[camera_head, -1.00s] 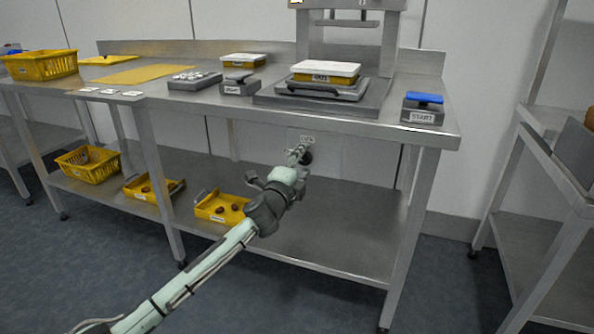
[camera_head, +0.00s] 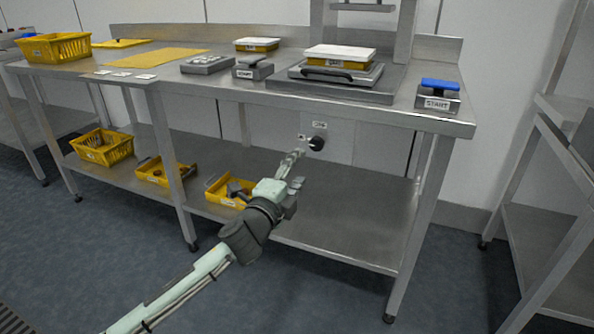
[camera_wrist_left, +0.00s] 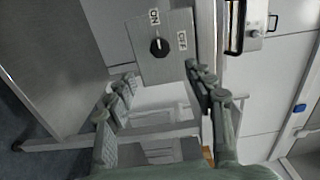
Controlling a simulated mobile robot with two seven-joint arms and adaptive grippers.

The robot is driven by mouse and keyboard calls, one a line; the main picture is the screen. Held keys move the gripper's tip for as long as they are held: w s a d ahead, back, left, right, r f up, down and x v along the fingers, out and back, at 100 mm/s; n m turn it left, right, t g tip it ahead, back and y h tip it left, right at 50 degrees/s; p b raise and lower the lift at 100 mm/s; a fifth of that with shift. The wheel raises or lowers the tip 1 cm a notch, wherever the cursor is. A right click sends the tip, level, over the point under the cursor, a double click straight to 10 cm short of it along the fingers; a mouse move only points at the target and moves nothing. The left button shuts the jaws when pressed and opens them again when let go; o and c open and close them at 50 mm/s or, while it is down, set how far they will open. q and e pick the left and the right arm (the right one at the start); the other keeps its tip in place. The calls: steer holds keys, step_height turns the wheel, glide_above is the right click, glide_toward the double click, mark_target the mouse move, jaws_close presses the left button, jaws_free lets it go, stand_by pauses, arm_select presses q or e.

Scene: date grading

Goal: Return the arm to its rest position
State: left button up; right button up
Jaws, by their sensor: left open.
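My left arm reaches in from the bottom left in the head view. Its left gripper (camera_head: 291,168) is in front of the table's lower half, below and left of a black rotary knob (camera_head: 317,143) on a grey panel. In the left wrist view the gripper (camera_wrist_left: 160,88) has its two fingers spread with nothing between them. The knob (camera_wrist_left: 159,47) shows beyond the fingertips, on a plate with ON and OFF labels, and the fingers are apart from it. My right gripper is not in view.
A steel table (camera_head: 455,124) carries a press-like stand, a scale with a yellow, white-topped box (camera_head: 340,57) and a blue-topped START button (camera_head: 438,95). Yellow trays and a basket (camera_head: 103,147) sit on its lower shelf. Another steel rack (camera_head: 560,130) stands at the right.

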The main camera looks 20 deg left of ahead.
arm_select(q)
steer(key=s+a+f+n+g+y+p, duration=0.15)
steer(key=s+f+n+g, duration=0.3)
steer(key=s+f, duration=0.45)
steer(key=s+a+f+n+g+y+p, duration=0.15)
steer(key=s+a+f+n+g, duration=0.35)
steer(key=f, duration=0.7)
steer(key=s+d+f+n+g, duration=0.1)
steer(key=s+f+n, duration=0.1)
steer(key=s, duration=0.4)
steer(key=s+f+n+g, duration=0.2)
steer(key=s+f, duration=0.2)
steer(key=s, duration=0.3)
steer(key=s+d+f+n+g+h, duration=0.1)
steer(key=s+f+n+g, duration=0.1)
steer(key=s, duration=0.5)
steer(key=shift+d+f+n, duration=0.3)
steer(key=shift+f+n, duration=0.25)
steer(key=shift+f, duration=0.4)
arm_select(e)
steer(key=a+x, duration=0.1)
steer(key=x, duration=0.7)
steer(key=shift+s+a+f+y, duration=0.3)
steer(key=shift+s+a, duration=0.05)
arm_select(q)
steer(key=shift+g, duration=0.25)
